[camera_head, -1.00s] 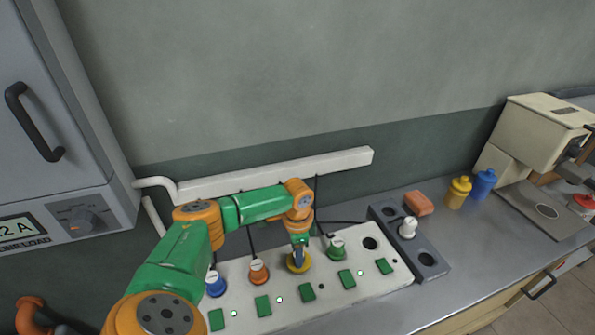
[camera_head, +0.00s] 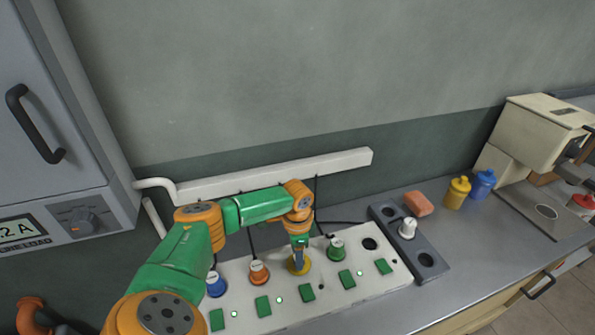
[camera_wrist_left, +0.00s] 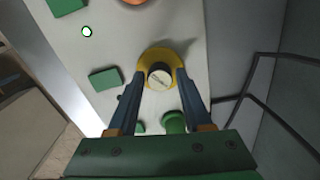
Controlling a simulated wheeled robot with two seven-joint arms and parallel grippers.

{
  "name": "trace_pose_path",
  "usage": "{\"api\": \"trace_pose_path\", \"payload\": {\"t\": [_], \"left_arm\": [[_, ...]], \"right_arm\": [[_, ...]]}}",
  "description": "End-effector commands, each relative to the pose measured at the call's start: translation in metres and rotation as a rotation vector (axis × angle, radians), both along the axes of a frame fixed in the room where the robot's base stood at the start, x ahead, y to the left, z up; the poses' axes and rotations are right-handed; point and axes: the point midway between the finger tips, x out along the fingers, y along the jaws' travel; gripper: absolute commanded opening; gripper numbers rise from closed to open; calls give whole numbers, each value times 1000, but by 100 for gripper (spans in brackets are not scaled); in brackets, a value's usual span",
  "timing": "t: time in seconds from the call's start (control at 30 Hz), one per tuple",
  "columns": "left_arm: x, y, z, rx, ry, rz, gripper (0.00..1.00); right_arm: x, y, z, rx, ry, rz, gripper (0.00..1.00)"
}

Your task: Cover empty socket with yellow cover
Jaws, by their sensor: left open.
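The yellow cover (camera_head: 299,266) sits on the white socket panel (camera_head: 395,272), between an orange plug and a green plug. In the left wrist view the yellow cover (camera_wrist_left: 153,55) is a yellow ring around a knob with a pale top. My left gripper (camera_head: 299,253) is over it, pointing down. In the left wrist view the open left gripper (camera_wrist_left: 160,74) has one finger on each side of the knob. I cannot tell whether they touch it. An empty socket (camera_head: 370,243) shows as a dark round hole at the panel's right end. My right gripper is not in view.
A blue plug (camera_head: 216,285), an orange plug (camera_head: 259,272) and a green plug (camera_head: 336,248) stand in the panel. Right of it, a grey holder (camera_head: 391,221) has a white plug (camera_head: 407,229) and an empty hole. An orange block (camera_head: 418,204) and two bottles stand farther right.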

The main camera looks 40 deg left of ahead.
Motion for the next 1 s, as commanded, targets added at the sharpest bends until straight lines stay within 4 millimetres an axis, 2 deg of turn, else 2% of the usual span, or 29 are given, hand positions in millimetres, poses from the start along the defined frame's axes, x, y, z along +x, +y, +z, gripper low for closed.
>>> {"api": "trace_pose_path", "payload": {"t": [0.03,0.43,0.67,1.0], "left_arm": [[0,0,13,0,0,0,50],[0,0,54,0,0,0,50],[0,0,78,1,-1,-1,50],[0,0,101,-1,-1,-1,50]], "right_arm": [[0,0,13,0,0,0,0],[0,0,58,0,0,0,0],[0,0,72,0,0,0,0],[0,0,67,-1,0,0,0]]}}
